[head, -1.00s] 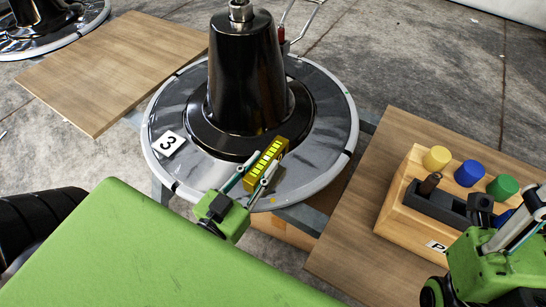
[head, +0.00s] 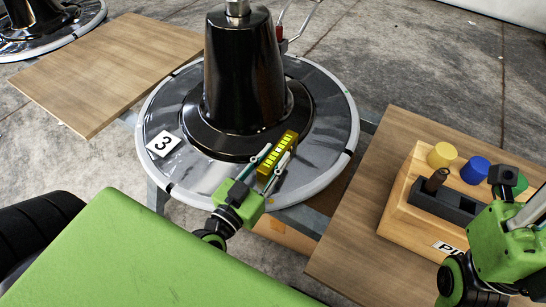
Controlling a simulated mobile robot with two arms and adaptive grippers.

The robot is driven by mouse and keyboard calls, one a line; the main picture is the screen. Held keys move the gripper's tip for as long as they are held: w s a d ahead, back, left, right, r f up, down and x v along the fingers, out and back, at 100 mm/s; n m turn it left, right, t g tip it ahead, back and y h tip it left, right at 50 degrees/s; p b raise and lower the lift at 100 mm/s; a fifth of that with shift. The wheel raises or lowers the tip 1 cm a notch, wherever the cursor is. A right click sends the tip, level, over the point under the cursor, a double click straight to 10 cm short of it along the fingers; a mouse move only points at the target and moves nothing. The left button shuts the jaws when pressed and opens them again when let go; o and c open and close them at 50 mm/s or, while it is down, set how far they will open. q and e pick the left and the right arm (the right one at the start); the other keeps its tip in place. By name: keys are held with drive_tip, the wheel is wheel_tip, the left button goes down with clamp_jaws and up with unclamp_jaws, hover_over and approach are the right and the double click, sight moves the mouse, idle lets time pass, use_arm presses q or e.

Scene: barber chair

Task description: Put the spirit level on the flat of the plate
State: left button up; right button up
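The yellow spirit level (head: 291,141) is over the front part of the round grey plate (head: 327,150), in front of the black cone-shaped column. My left gripper (head: 276,153) has one finger on each long side of the level and is shut on it. I cannot tell whether the level's underside touches the plate or is just above it. My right gripper (head: 514,196) is at the right edge, over the wooden block; its fingers are partly out of the picture, and I cannot tell if it is open.
The black column (head: 243,80) rises from the plate's middle. A tag marked 3 (head: 163,144) lies on its left. A wooden block (head: 400,208) with yellow (head: 442,155) and blue (head: 475,169) pegs stands on a board at right. A green padded surface (head: 130,255) fills the front left.

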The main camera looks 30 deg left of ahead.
use_arm(q)
drive_tip(key=shift+o, duration=1)
